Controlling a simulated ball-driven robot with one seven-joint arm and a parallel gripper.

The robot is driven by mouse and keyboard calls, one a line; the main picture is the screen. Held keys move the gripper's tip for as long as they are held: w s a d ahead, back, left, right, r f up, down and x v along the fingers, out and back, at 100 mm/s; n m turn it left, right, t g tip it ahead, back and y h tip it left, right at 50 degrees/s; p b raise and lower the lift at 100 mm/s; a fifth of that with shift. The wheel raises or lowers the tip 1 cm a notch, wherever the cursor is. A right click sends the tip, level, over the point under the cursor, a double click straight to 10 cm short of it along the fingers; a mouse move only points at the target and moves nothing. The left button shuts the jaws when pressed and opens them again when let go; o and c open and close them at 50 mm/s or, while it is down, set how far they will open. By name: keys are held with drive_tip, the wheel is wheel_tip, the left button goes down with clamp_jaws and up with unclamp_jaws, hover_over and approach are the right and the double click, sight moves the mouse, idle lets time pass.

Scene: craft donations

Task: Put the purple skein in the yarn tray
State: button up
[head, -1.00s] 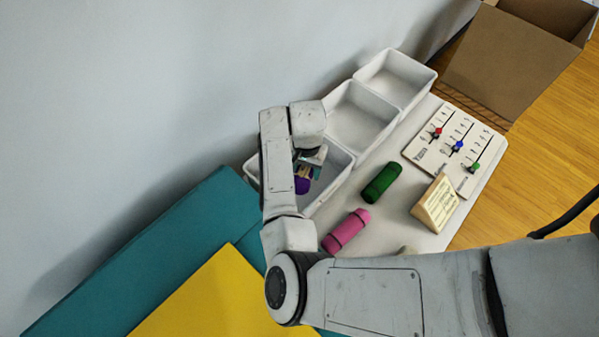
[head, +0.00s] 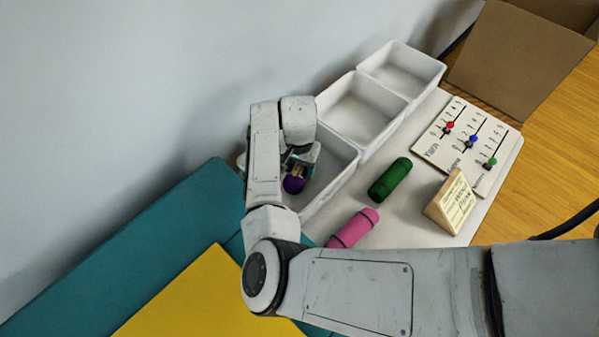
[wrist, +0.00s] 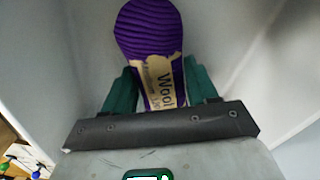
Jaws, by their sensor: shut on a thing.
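The purple skein (wrist: 148,32) has a tan paper band reading "Wool" and fills the middle of the wrist view. My gripper (wrist: 160,88) is shut on it, with a green finger on each side of the band. In the head view the purple skein (head: 293,184) shows below my gripper (head: 298,166), inside the outline of the nearest white tray (head: 333,185). Pale tray walls surround it in the wrist view. I cannot tell whether the skein touches the tray floor. My arm hides the tray's left part. I cannot read which tray is for yarn.
Two more white trays, a middle one (head: 359,108) and a far one (head: 401,69), stand empty in the row. A green skein (head: 390,179) and a pink skein (head: 353,228) lie on the table. A slider board (head: 466,138), a wedge sign (head: 452,202) and a cardboard box (head: 520,55) are to the right.

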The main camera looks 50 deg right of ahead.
drive_tip(key=shift+f, duration=0.1)
drive_tip(key=shift+f, duration=0.1)
drive_tip(key=o, duration=1.1)
drive_tip(key=shift+c, duration=0.2)
wheel_tip(320, 180, up, 12)
